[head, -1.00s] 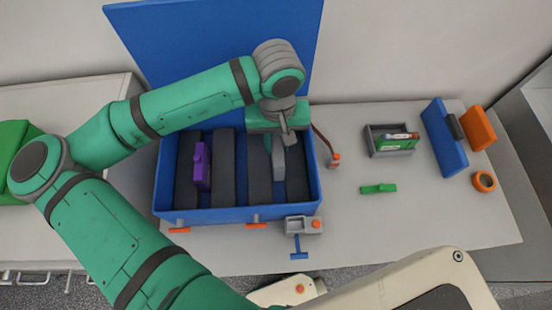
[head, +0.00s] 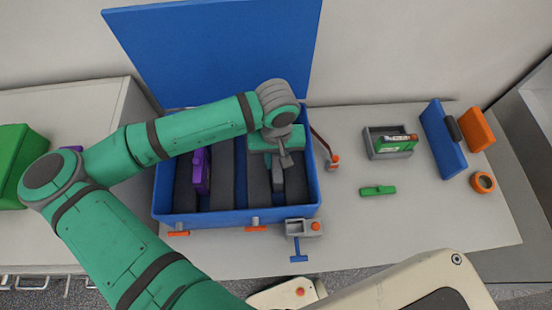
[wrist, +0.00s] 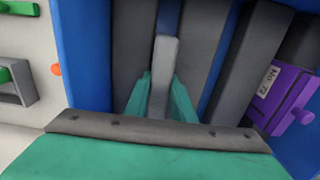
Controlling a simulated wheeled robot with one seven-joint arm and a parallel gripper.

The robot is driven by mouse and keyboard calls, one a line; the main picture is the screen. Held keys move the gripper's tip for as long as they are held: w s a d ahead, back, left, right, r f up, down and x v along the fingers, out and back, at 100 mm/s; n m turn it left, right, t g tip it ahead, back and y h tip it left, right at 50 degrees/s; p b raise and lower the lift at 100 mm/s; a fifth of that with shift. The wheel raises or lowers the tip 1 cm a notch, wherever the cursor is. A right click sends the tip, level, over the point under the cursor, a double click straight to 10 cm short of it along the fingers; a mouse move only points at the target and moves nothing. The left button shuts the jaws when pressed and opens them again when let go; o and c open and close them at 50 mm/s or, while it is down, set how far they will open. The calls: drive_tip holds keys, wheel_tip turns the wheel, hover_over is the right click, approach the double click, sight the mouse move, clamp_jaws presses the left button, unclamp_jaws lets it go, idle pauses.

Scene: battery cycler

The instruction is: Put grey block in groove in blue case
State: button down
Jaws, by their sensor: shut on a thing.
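The blue case (head: 235,217) stands open on the bench, with dark strips and blue grooves inside. My gripper (head: 278,180) is inside the right part of the case. It is shut on the grey block (wrist: 165,75), which stands between the two green fingers (wrist: 160,100) in the wrist view. The block's far end lines up with a narrow blue groove (wrist: 169,14) between dark strips. My gripper hides much of the block in the head view, and I cannot tell how deep it sits.
A purple block (head: 201,170) stands in the case's left part and shows in the wrist view (wrist: 286,95). The blue lid (head: 220,45) is raised behind.

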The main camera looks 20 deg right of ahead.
drive_tip(key=c, duration=1.5)
unclamp_jaws()
drive_tip(key=shift+f, duration=0.1)
drive_tip(key=shift+w, duration=0.1)
wheel_tip(320, 180, up, 12)
drive_tip(key=shift+r, duration=0.2)
